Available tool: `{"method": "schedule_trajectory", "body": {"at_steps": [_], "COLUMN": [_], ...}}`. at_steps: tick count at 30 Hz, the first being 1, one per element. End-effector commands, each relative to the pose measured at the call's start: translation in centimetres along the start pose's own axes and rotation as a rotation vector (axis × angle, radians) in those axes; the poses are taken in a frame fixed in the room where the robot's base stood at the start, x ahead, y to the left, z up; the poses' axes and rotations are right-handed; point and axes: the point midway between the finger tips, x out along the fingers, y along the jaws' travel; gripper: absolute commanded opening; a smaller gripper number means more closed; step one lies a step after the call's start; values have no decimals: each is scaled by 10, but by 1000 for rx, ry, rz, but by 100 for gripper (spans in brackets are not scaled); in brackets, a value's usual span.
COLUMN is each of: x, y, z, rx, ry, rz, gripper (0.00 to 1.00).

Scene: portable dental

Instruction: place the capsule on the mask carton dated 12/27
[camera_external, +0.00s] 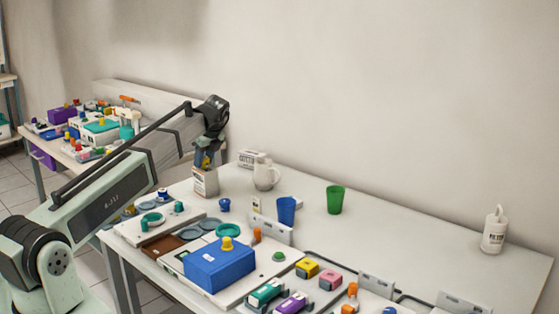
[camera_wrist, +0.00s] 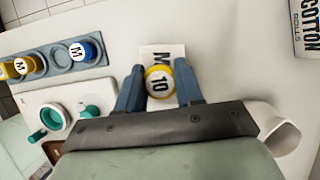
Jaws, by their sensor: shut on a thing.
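A round yellow-rimmed capsule (camera_wrist: 159,82) with "10" on its pale top sits between the two blue-grey fingers of my gripper (camera_wrist: 160,90) in the wrist view. My gripper is shut on it. Right under it is a white carton (camera_wrist: 155,50) with dark lettering starting with "M"; the rest is covered and no date is readable. In the external view my gripper (camera_external: 204,162) points down just over the top of this upright white carton (camera_external: 205,184). I cannot tell whether the capsule touches the carton. The capsule is not clear in the external view.
A white jug (camera_external: 265,173) and a cotton rolls box (camera_external: 250,158) stand right of the carton. A grey tray (camera_wrist: 52,62) with capsules marked "M" lies to the left in the wrist view. Blue (camera_external: 287,210) and green (camera_external: 335,199) cups stand farther right. The back right table is mostly clear.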

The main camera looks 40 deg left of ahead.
Motion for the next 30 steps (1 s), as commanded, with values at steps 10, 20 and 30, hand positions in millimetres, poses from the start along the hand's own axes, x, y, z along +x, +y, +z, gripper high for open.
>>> {"method": "schedule_trajectory", "body": {"at_steps": [10,20,30], "x": [3,2,-32], "y": [0,0,-1], "z": [-1,-1,0], "rx": [0,0,1], "ry": [0,0,-1], "rz": [1,0,-2], "gripper": [53,62,62]}}
